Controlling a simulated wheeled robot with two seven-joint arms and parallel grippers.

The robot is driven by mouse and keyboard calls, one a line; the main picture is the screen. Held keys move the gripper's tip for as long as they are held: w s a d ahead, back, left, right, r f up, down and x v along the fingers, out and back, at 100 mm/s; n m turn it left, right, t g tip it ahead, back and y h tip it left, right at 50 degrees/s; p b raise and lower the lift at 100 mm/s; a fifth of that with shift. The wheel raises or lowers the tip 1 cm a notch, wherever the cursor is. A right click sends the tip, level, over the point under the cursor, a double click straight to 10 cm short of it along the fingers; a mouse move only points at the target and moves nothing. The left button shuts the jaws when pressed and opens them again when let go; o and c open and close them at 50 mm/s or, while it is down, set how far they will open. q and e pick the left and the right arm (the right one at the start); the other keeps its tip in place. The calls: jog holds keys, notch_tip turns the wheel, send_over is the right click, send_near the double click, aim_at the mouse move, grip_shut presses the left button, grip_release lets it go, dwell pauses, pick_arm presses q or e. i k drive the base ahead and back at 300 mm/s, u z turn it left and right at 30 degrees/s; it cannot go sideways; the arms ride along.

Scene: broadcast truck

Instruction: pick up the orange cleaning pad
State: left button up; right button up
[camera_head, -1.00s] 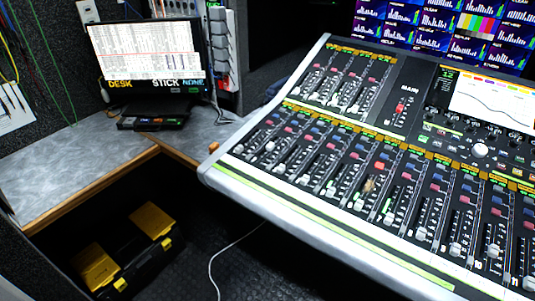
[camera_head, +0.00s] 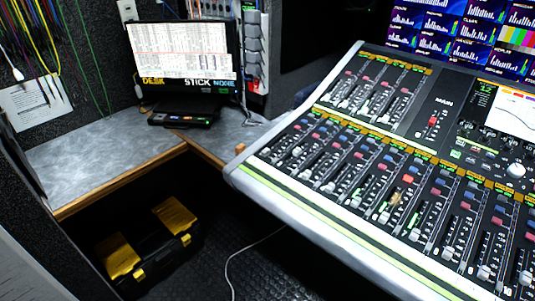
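I cannot make out an orange cleaning pad for certain. A small orange-brown thing (camera_head: 240,148) shows at the corner where the grey desk meets the mixing console; it is too small to identify. A small tan thing (camera_head: 397,198) lies among the faders of the mixing console (camera_head: 335,222), also too small to identify. Neither of my grippers is in view.
The grey corner desk (camera_head: 85,150) is mostly clear and carries a monitor (camera_head: 185,60) on a black unit (camera_head: 185,114). A black and yellow toolbox (camera_head: 152,262) stands on the dark floor below. A white cable (camera_head: 230,270) crosses the floor. Loose cables hang at upper left.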

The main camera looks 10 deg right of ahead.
aim_at(242, 147)
jog(key=k, duration=1.25)
jog(key=u, duration=0.85)
jog(key=i, duration=2.5)
jog(key=z, duration=1.1)
